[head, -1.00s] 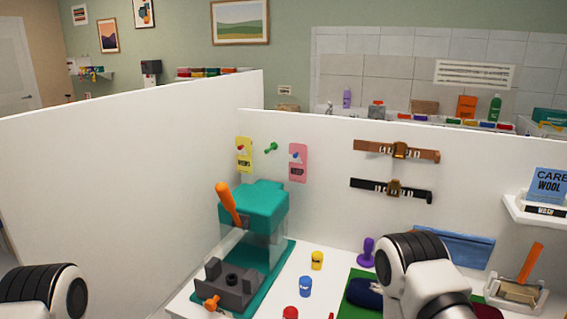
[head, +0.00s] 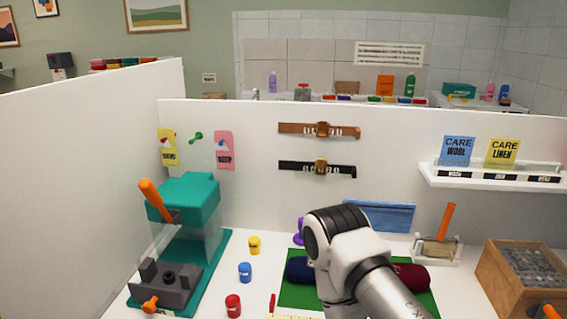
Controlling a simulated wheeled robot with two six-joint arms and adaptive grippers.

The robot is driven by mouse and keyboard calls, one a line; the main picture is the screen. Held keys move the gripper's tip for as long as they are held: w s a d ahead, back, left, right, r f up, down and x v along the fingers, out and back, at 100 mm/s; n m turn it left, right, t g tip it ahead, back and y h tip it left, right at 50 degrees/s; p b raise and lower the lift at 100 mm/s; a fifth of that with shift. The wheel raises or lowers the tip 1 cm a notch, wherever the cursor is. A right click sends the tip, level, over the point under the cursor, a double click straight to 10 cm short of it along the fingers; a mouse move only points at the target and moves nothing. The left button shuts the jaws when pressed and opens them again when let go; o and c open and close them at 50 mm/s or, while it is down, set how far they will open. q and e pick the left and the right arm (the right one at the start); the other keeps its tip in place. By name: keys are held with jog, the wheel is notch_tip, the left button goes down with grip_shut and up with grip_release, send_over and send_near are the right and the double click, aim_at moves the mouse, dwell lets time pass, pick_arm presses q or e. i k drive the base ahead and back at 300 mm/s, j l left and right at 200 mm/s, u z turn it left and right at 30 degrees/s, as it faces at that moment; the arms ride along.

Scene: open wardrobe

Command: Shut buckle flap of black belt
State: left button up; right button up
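The black belt (head: 341,170) is mounted level on the white back panel, below a brown belt (head: 290,128). Its brass-coloured buckle (head: 321,166) sits near the middle of the strap, with pale marks on both sides. The buckle is too small here to tell whether its flap is up or down. My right arm rises from the lower right in front of the table, below the belts and apart from them. Its gripper does not show. My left arm and gripper are out of view.
A teal press (head: 186,198) with an orange lever stands at the left. Small yellow (head: 254,245), blue (head: 245,272) and red (head: 233,305) pots stand beside it. A shelf (head: 436,183) holds care cards at the right, above a wooden box (head: 490,272).

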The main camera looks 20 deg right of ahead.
aim_at(321, 162)
jog(key=z, duration=0.9)
